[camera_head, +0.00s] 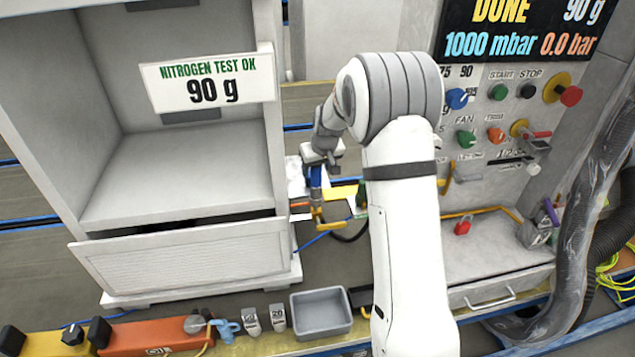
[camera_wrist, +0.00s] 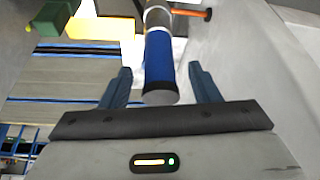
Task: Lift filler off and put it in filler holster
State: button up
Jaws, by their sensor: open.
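The filler shows in the wrist view as a blue cylindrical handle (camera_wrist: 159,58) with a grey end. It lies between the two fingers of my gripper (camera_wrist: 160,72), with a visible gap on each side. My gripper is open around it. In the head view my gripper (camera_head: 318,160) points down beside the cabinet, over the blue handle (camera_head: 316,178). Yellow parts (camera_head: 328,219) show below the handle. My arm hides part of the area to the right. I cannot tell for certain which fitting is the filler holster.
A white cabinet (camera_head: 185,180) with a sign reading "NITROGEN TEST OK 90 g" (camera_head: 207,80) stands close on the left. A control panel (camera_head: 490,110) and its display (camera_head: 520,30) reading DONE are on the right. A grey bin (camera_head: 321,313) sits in front. A thick hose (camera_head: 585,210) hangs at the right.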

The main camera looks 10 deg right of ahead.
jog(key=shift+x, duration=1.4)
jog(key=shift+c, duration=0.4)
grip_shut()
jog(key=shift+w+r, duration=0.1)
